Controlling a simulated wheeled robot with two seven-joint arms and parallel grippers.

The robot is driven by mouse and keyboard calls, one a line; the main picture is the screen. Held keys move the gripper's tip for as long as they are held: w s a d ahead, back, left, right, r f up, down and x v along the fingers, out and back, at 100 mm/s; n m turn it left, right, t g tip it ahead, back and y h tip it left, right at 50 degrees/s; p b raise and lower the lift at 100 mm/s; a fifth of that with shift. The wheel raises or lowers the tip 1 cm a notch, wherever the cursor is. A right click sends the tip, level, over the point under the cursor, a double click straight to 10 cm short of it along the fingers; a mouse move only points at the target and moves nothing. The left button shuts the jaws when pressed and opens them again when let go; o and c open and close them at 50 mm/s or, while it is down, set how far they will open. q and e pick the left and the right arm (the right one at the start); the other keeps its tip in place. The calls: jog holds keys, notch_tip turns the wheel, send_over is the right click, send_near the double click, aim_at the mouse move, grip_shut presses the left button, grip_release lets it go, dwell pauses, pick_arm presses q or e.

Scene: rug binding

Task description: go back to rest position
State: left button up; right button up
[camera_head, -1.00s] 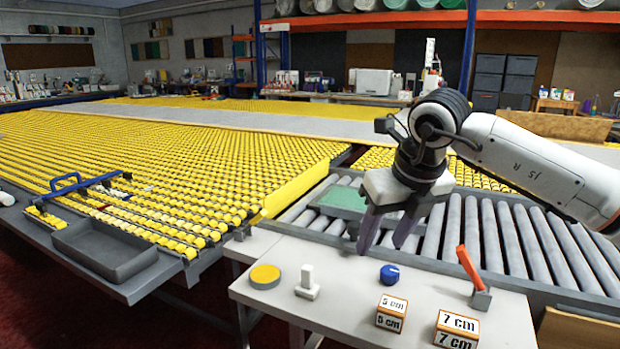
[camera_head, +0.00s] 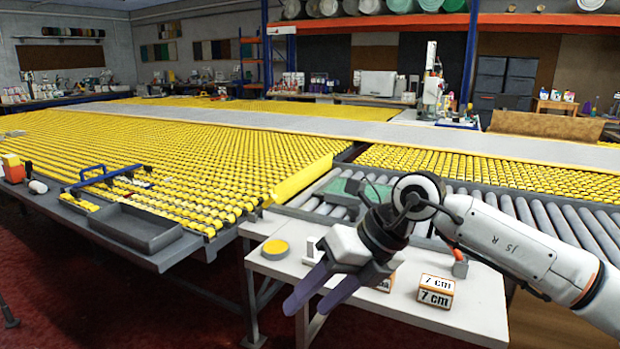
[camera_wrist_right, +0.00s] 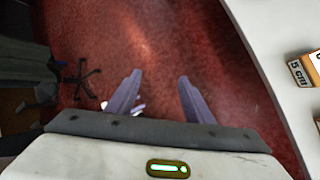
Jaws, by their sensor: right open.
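My right gripper (camera_head: 308,289) reaches in from the right in the head view. Its two purple-grey fingers are apart and empty, pointing down to the left past the front edge of the small white table (camera_head: 410,312). The gripper and wrist hide part of the tabletop. My left gripper is not in view.
On the table are a yellow disc (camera_head: 275,248), a white block (camera_head: 309,248), a 7 cm block (camera_head: 436,290) and a partly hidden 5 cm block (camera_wrist_right: 302,72). A grey tray (camera_head: 135,228) and roller conveyor (camera_head: 505,210) lie beyond. Red floor (camera_head: 190,315) is open in front.

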jog(key=s+a+r+m+g+y+p, duration=0.2)
jog(key=s+a+r+m+y, duration=0.25)
jog(key=s+a+y, duration=0.6)
jog(key=w+d+f+m+t+h+p, duration=0.1)
jog(key=w+d+f+m+t, duration=0.15)
jog(key=m+t, duration=0.6)
jog(key=w+d+f+m+t, duration=0.2)
jog(key=w+d+m+t, duration=0.2)
jog(key=m+t, duration=0.45)
jog(key=d+f+m+h, duration=0.7)
jog(key=f+m, duration=0.2)
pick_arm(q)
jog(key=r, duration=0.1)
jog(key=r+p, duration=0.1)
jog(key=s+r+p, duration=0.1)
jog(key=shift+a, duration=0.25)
pick_arm(e)
jog(key=s+d+f+m+g+h, duration=0.3)
jog(key=s+d+f, duration=0.3)
jog(key=s+f, duration=0.4)
jog(key=s+d+f+m+g+h, duration=0.3)
jog(key=s+d+f+m+g, duration=0.1)
jog(key=s+f, duration=0.6)
jog(key=shift+s+d+f+m+g+h, duration=0.15)
jog(key=shift+d+f+m+g+h, duration=0.25)
jog(key=shift+d+f+m, duration=0.45)
